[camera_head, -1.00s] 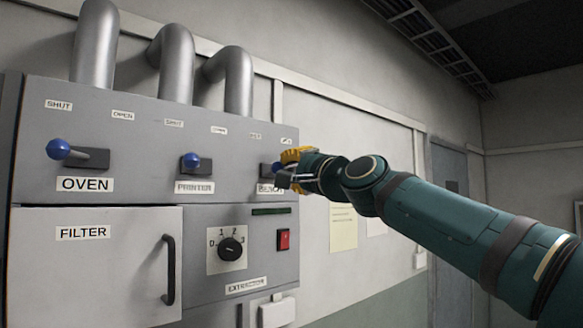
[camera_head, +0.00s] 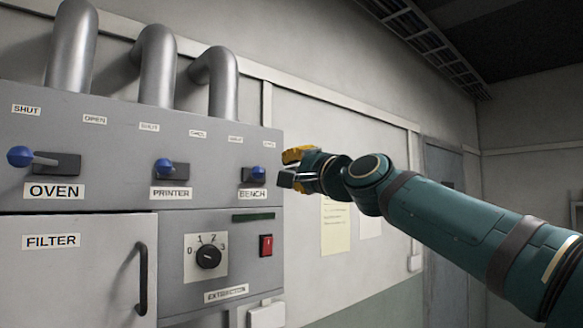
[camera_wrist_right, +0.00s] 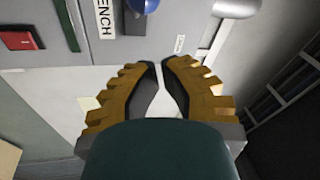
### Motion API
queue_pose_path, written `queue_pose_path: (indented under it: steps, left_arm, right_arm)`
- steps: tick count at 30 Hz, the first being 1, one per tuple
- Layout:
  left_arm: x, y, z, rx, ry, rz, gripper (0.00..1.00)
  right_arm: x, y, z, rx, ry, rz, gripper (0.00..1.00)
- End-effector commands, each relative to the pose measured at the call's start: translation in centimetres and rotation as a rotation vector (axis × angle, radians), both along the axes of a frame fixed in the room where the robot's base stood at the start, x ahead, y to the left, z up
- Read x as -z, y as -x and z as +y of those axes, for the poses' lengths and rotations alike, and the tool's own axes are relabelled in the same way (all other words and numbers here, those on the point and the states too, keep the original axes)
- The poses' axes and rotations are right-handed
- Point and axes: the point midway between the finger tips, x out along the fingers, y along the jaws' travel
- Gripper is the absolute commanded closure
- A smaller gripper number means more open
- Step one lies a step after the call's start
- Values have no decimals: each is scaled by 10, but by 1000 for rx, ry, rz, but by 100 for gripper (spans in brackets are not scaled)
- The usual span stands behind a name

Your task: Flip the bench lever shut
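The bench lever (camera_head: 258,174) has a blue knob on a dark slot above the BENCH label, at the right end of the grey panel (camera_head: 120,150). The knob sits at the right part of its slot, on the side of the right-hand tag. My right gripper (camera_head: 289,167) is just right of the knob, apart from it, with fingers parted and empty. In the right wrist view the knob (camera_wrist_right: 145,5) shows at the top edge, beyond the fingertips (camera_wrist_right: 161,64), which have a narrow gap between them. My left gripper is not in view.
The printer lever (camera_head: 164,168) and oven lever (camera_head: 20,157) stand left on the same panel. Below are a rotary dial (camera_head: 208,257), a red switch (camera_head: 266,245) and a filter door (camera_head: 70,285) with a protruding handle (camera_head: 142,278). Pipes (camera_head: 222,85) rise above.

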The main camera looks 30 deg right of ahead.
Motion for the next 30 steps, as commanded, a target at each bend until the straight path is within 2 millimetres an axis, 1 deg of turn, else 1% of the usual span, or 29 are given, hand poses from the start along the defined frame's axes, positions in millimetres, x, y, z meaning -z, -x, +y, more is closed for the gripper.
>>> queue_pose_path:
  steps: [1, 9, 15, 20, 30]
  left_arm:
    - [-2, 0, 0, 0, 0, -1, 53]
    - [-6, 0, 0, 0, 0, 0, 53]
    - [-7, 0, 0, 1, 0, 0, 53]
    - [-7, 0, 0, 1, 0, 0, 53]
    - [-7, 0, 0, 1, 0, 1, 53]
  right_arm:
    - [1, 8, 8, -2, 1, 0, 100]
    - [13, 41, 46, 1, 3, 0, 100]
    - [19, 56, 64, 0, 2, 0, 100]
    - [20, 59, 69, -2, 1, 0, 100]
    - [20, 59, 69, -2, 1, 0, 100]
